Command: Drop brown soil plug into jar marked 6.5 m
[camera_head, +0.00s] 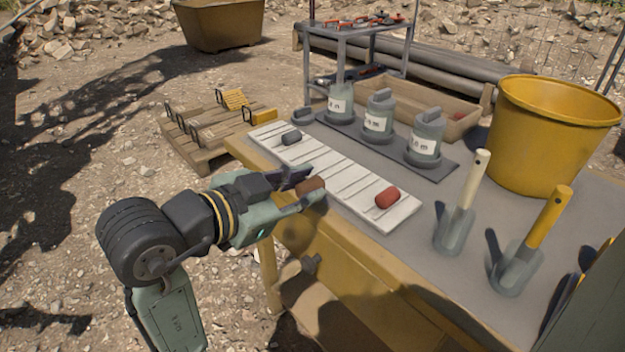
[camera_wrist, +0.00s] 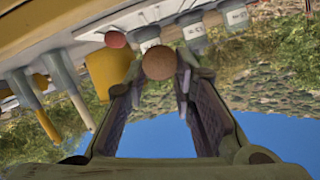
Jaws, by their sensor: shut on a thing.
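My gripper (camera_head: 308,190) is shut on the brown soil plug (camera_head: 312,185), just off the front edge of the white slotted tray (camera_head: 340,182). In the wrist view the plug (camera_wrist: 159,63) sits end-on between the fingertips (camera_wrist: 160,75). Three grey labelled jars stand in a row behind the tray: left jar (camera_head: 340,112), middle jar (camera_head: 378,122) and right jar (camera_head: 424,143). The label numbers are too small to read surely. The middle and right jars have lids on. The left jar appears uncovered, with a grey lid (camera_head: 301,115) lying to its left.
A grey plug (camera_head: 291,137) and a red plug (camera_head: 387,198) lie on the tray. Two trowels, white-handled (camera_head: 463,205) and yellow-handled (camera_head: 530,250), stand at the right. A large yellow bucket (camera_head: 545,140) is behind them. A wooden crate (camera_head: 450,127) lies behind the jars.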

